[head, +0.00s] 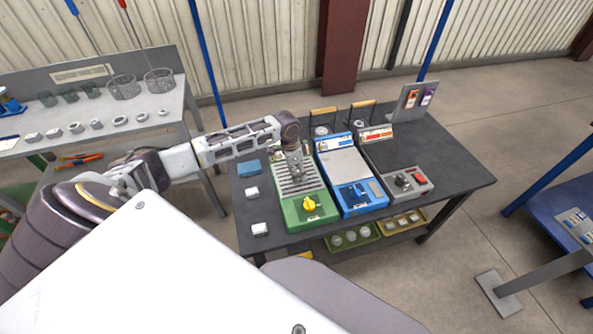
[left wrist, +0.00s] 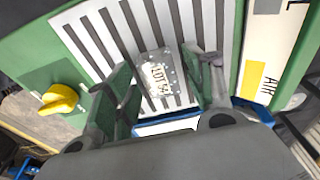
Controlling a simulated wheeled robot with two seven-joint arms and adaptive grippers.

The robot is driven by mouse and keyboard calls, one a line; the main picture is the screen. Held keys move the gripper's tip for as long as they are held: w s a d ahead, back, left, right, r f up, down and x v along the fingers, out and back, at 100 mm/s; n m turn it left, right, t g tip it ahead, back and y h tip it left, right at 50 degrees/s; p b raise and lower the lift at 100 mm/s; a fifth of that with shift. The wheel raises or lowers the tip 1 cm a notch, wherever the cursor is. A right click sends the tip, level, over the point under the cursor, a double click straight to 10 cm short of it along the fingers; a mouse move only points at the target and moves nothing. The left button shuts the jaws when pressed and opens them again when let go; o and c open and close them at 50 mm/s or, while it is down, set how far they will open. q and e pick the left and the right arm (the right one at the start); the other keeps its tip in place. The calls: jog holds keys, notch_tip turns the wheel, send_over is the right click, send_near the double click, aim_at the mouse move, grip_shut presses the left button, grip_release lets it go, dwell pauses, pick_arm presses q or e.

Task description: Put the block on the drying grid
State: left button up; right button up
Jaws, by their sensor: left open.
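The block (left wrist: 160,74), a speckled grey piece marked with a LOT label, shows in the left wrist view. It appears to lie flat on the slotted drying grid (left wrist: 97,38). The grid is the top of a green unit with a yellow knob, and it also shows in the head view (head: 286,169). My left gripper (head: 296,178) is low over the grid. In the left wrist view its fingers (left wrist: 162,88) are open, one on each side of the block. In the head view the gripper mostly hides the block. My right gripper is not in view.
A blue unit (head: 343,165) stands right of the green one, with a grey control box (head: 404,183) beyond. A blue piece (head: 249,168) and two white pieces (head: 251,192) (head: 260,229) lie along the dark table's left side. A bench (head: 100,132) with several pieces is at left.

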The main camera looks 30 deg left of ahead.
pick_arm(q)
jog(key=shift+r, duration=0.2)
jog(key=shift+a+r, duration=0.1)
jog(key=shift+r, duration=0.5)
notch_tip(320, 180, up, 10)
jog(key=s, duration=0.1)
jog(key=shift+s+a+r+p, duration=0.15)
jog(key=shift+a+r+p, duration=0.15)
jog(key=shift+a, duration=0.15)
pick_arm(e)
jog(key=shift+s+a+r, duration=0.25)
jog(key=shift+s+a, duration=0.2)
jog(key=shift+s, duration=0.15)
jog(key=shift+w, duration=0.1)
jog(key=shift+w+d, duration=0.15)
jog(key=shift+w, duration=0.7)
